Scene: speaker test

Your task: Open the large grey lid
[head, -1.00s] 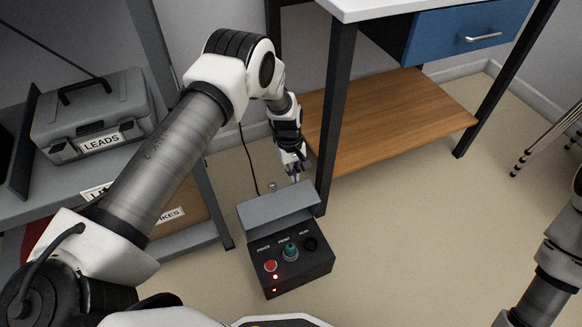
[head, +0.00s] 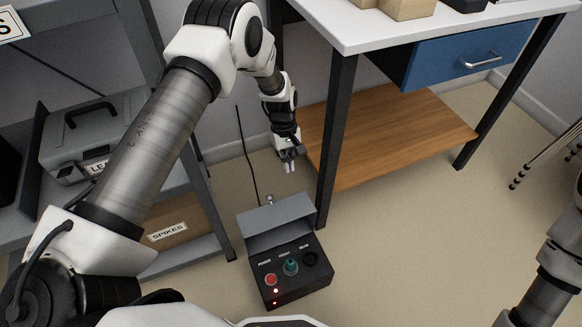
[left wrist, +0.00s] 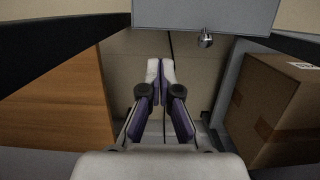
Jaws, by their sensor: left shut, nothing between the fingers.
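A dark control box stands on the floor, with a red button (head: 271,280), a teal knob (head: 291,266) and a black dial (head: 310,258) uncovered on its panel. The large grey lid (head: 277,222) stands raised along the back of the box, with a small metal knob (head: 270,201) at its far edge. In the left wrist view, the lid (left wrist: 200,12) and its knob (left wrist: 205,40) show at the top. My left gripper (head: 289,166) is shut and empty, beyond the lid and apart from it. Its closed fingers (left wrist: 160,70) show in the left wrist view. My right gripper is out of view.
A workbench with a black leg (head: 337,140), wooden lower shelf (head: 400,130) and blue drawer (head: 470,55) stands right of my left gripper. A grey shelf rack with a toolbox (head: 75,150) and a cardboard box (head: 175,225) stands left. Floor right of the control box is clear.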

